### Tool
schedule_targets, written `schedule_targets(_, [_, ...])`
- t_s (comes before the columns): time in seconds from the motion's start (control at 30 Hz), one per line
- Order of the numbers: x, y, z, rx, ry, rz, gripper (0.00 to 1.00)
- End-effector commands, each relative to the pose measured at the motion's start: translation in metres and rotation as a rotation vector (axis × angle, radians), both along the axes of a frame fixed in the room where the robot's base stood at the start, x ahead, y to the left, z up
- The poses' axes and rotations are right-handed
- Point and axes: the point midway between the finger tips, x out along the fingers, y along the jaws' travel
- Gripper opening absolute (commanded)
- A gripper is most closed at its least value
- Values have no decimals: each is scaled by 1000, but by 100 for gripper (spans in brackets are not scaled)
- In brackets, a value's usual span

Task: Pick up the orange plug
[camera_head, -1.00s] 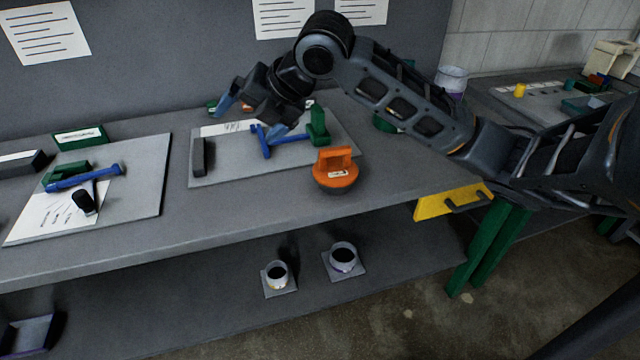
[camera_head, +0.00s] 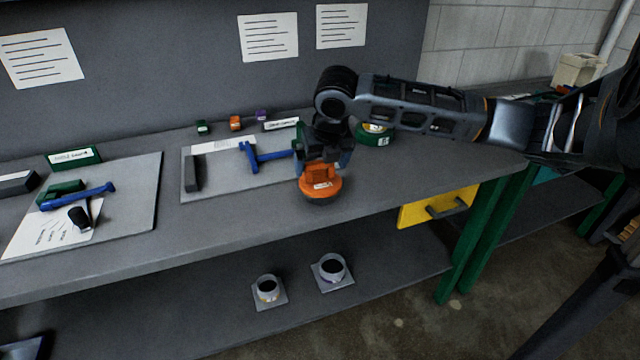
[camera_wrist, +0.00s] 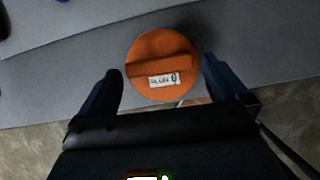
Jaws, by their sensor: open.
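The orange plug (camera_head: 321,186) is a round disc with a raised handle bar and a small white label. It stands on the workbench near the front edge, just right of the grey board. My gripper (camera_head: 325,165) is over the plug, pointing down. In the wrist view the plug (camera_wrist: 163,66) lies between and slightly beyond the two fingertips of my gripper (camera_wrist: 160,78), with a gap on both sides. The jaws are open and hold nothing. In the head view my gripper hides part of the plug's back.
A blue hammer-like tool (camera_head: 262,155) and a dark block (camera_head: 192,174) lie on the grey board (camera_head: 222,182) to the left. A green round item (camera_head: 375,136) stands behind right. A yellow drawer front (camera_head: 437,207) hangs under the bench. Bench space before the board is clear.

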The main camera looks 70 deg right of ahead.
Motion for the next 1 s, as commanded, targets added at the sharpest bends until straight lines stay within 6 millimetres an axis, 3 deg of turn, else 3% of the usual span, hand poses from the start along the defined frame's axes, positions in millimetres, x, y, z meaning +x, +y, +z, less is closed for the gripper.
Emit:
schedule_targets(0.2, [5,-6,-20,0,0,0,100])
schedule_targets(0.43, [6,-7,-21,-1,-1,0,100])
schedule_targets(1.0, [6,-7,-21,0,-1,0,46])
